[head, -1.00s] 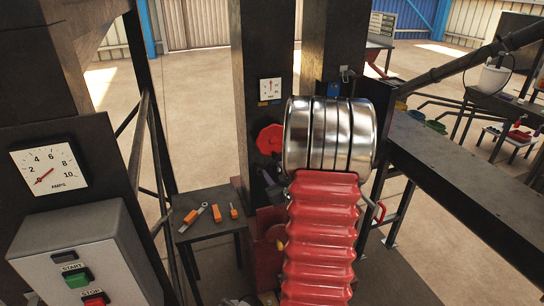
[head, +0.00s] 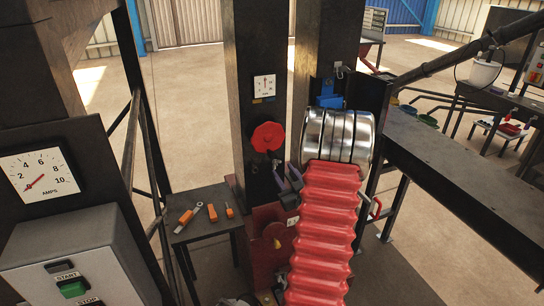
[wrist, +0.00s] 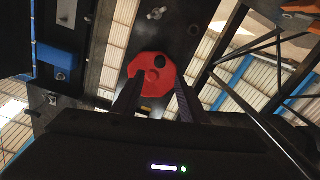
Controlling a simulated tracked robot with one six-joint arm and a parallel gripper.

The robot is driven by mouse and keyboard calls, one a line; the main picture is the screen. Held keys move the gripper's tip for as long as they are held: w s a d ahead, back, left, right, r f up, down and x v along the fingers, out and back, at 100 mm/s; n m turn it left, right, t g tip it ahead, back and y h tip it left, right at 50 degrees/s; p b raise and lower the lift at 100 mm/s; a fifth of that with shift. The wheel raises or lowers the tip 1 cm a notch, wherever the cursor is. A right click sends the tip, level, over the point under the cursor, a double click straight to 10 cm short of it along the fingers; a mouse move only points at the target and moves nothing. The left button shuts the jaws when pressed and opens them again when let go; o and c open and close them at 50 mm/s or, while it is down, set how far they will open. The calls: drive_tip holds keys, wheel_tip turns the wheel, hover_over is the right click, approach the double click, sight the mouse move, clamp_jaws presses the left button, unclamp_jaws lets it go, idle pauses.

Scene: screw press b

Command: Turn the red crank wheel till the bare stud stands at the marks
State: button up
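The red crank wheel (head: 267,137) is mounted on the front of a dark column, below a small white gauge. In the wrist view the red wheel (wrist: 145,76) is eight-sided, with a dark round spot near its upper right and a pale hub mark. My gripper (wrist: 158,92) has its two dark fingers spread, one on each side of the wheel's lower part in the picture; nothing is held, and contact cannot be told. In the head view the gripper (head: 288,174) shows small, just below and right of the wheel, partly hidden by my arm. The stud and marks cannot be made out clearly.
The small gauge (head: 264,87) sits above the wheel. A blue block (head: 330,95) is on the right column. A small table (head: 207,226) with orange-handled tools stands at left. A grey START/STOP box (head: 75,262) and an amps dial (head: 40,175) fill the left foreground.

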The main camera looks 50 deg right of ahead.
sight(273, 157)
drive_tip(key=x, duration=1.2)
drive_tip(key=shift+w, duration=0.25)
clamp_jaws()
idle(0.3)
